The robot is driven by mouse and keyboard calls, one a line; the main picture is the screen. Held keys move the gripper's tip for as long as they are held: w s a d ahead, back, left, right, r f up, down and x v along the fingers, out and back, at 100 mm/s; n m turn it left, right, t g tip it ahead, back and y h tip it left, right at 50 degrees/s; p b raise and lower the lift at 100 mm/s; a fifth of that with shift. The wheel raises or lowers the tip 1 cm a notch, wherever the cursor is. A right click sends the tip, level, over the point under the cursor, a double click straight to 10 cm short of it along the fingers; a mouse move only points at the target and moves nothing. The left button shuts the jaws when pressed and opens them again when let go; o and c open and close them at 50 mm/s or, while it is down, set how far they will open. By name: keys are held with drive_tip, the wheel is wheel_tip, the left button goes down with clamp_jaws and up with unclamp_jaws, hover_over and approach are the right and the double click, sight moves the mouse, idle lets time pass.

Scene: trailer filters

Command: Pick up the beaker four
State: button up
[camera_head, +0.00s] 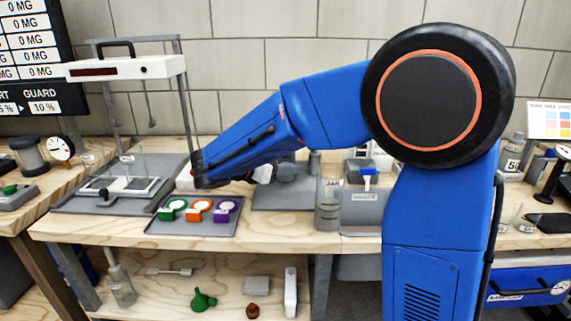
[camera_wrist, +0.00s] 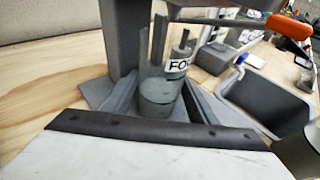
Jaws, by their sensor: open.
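Beaker four is the clear glass vessel (camera_wrist: 158,92) with a white label showing "FO" in the wrist view. It stands upright on a grey base, and the rest of the label is cut off from sight. My gripper (camera_wrist: 162,104) is open, with one grey finger to the left of the beaker and one to the right. The beaker appears between or just beyond the fingers; I cannot tell if either touches it. In the head view my blue arm reaches left over the bench and hides most of the gripper; I cannot make out the beaker there.
A grey upright post (camera_wrist: 128,35) stands close behind the beaker. A grey bin (camera_wrist: 268,106) is to its right, below an orange-handled tool (camera_wrist: 290,25). In the head view, a tray of coloured pieces (camera_head: 193,227) lies at the front edge, and a jar (camera_head: 328,212) stands farther right.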

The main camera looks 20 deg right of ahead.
drive_tip(key=c, duration=0.9)
drive_tip(key=shift+r, duration=0.25)
